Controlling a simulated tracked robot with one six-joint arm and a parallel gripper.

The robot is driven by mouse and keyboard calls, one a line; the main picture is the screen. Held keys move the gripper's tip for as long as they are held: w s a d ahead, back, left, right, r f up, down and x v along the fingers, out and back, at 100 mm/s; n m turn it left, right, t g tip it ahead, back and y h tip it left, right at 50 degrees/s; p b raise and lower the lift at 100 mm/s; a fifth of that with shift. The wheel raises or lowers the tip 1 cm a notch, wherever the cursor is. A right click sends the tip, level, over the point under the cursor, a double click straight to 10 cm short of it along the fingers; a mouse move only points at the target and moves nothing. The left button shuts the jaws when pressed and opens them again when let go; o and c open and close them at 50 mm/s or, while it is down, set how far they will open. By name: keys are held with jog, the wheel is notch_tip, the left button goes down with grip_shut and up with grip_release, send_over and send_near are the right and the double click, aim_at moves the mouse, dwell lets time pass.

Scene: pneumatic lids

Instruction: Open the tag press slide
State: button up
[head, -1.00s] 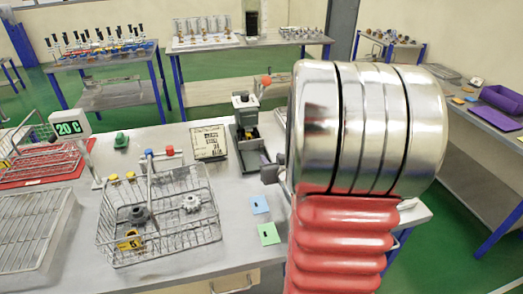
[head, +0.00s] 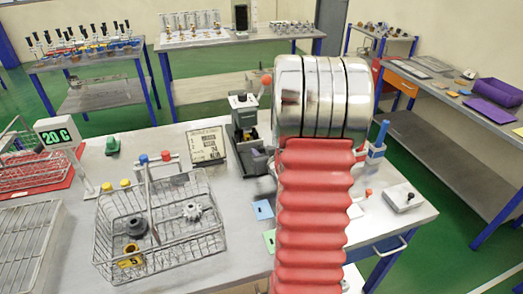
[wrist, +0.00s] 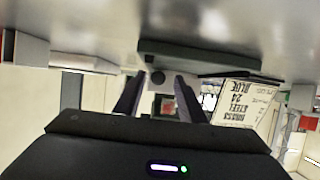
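The tag press (head: 243,118) stands on the bench, just left of my arm. It has a grey body, a dark base and a lever with an orange ball. Only part of my gripper (head: 258,162) shows in the head view, close to the near right side of the press; my arm hides the rest. In the upside-down wrist view, my gripper (wrist: 157,88) has its two dark fingers spread apart. A small round part (wrist: 157,77) on the dark press base (wrist: 210,60) shows between the fingertips. I cannot tell whether the fingers touch it. The slide's position is unclear.
A printed sign plate (head: 207,145) lies left of the press; it also shows in the wrist view (wrist: 245,105). A wire basket (head: 160,235) with parts is at front left. Blue (head: 263,210) and green cards lie near my arm. A white block (head: 403,197) sits at right.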

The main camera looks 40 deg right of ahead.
jog(key=shift+w, duration=0.15)
jog(key=shift+d, duration=0.1)
jog(key=shift+c, duration=0.9)
grip_shut()
